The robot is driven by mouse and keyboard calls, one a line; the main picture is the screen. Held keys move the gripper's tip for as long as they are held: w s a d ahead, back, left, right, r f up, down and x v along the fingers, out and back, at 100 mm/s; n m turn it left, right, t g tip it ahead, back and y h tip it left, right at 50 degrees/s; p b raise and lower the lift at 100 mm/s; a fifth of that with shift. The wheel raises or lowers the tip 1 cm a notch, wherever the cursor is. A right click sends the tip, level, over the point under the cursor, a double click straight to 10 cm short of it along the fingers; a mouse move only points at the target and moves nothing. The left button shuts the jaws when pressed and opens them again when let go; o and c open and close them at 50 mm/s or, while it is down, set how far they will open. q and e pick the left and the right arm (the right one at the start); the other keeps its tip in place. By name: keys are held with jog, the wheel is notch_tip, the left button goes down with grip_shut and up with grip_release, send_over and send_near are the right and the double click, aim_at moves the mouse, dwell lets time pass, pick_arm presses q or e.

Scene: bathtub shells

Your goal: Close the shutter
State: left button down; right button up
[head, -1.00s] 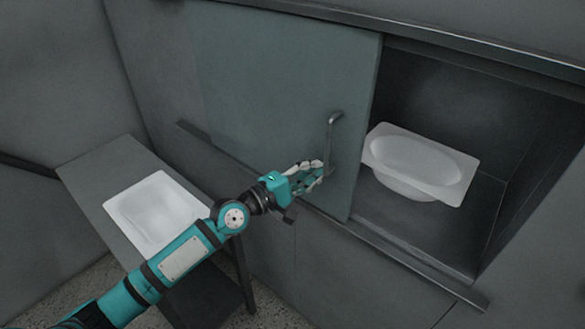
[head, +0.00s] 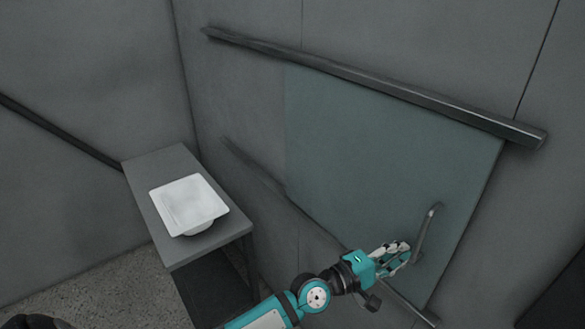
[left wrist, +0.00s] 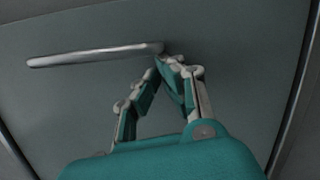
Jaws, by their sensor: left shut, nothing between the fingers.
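The shutter (head: 375,160) is a grey-green sliding panel between two dark rails on the wall. It spans the right part of the rails, and no opening shows beside it. Its metal bar handle (head: 428,228) is near its right edge. My left gripper (head: 406,252) is at the handle's lower end, with its fingers shut and nothing between them. In the left wrist view the fingertips (left wrist: 170,64) meet just beside one end of the handle (left wrist: 95,55); whether they touch it I cannot tell. My right gripper is not in view.
A white bathtub shell (head: 188,203) sits on a grey table (head: 160,165) at the left. The upper rail (head: 370,82) and lower rail (head: 250,165) stick out from the wall. Open floor (head: 110,285) shows at the lower left.

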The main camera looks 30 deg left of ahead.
pick_arm(q)
jog(key=shift+s+d, duration=0.25)
jog(key=shift+d, duration=0.3)
jog(key=shift+s+d, duration=0.25)
jog(key=shift+d, duration=0.3)
jog(key=shift+f, duration=0.1)
